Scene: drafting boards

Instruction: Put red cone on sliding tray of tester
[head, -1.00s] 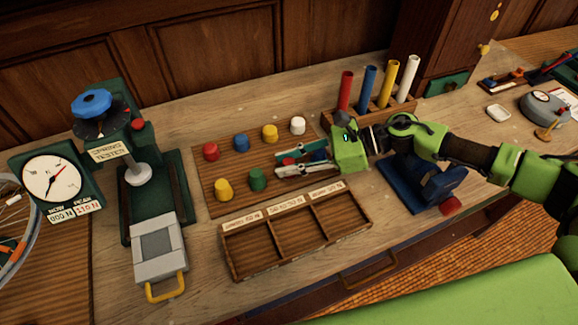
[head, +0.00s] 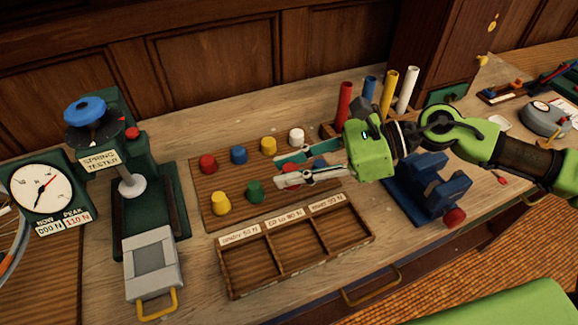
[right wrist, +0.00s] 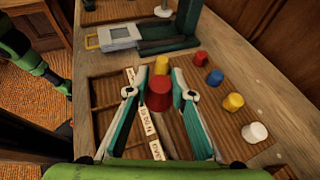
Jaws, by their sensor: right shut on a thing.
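The red cone (right wrist: 159,94) is between the fingertips of my right gripper (right wrist: 164,80) in the right wrist view, and the gripper is shut on it. In the head view my right gripper (head: 284,171) is over the right part of the cone board, its fingers largely hiding the cone. Whether the cone is clear of the board is hard to tell. The spring tester (head: 110,160) stands at the left. Its grey sliding tray (head: 150,266), with a yellow handle, is drawn out to the front and empty. My left gripper is not in view.
Another red cone (head: 208,163) stands on the wooden board (head: 238,218) with blue, yellow, white and green ones. A sorting tray (head: 232,283) with three empty compartments lies in front. Upright tubes (head: 407,90) and a blue stand (head: 430,190) are at the right.

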